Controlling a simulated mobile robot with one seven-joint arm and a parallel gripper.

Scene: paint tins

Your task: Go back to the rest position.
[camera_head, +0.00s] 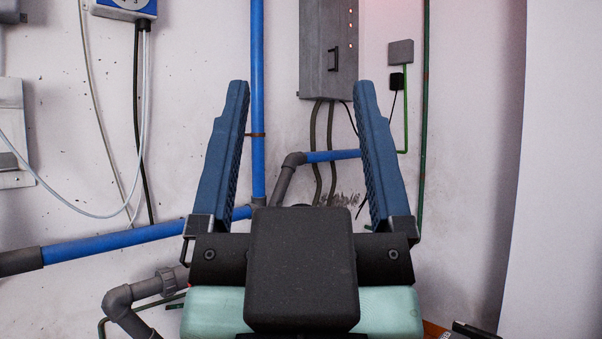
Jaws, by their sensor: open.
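My gripper (296,92) fills the lower middle of the head view, pointing up in the picture. Its two blue fingers stand wide apart with nothing between them, so it is open and empty. No paint tins are in view.
Behind my gripper is a white wall with blue pipes (258,60), grey pipe elbows (120,298) and hanging cables. A grey metal cabinet (328,50) is fixed at the top middle. A pale panel (560,170) stands at the right.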

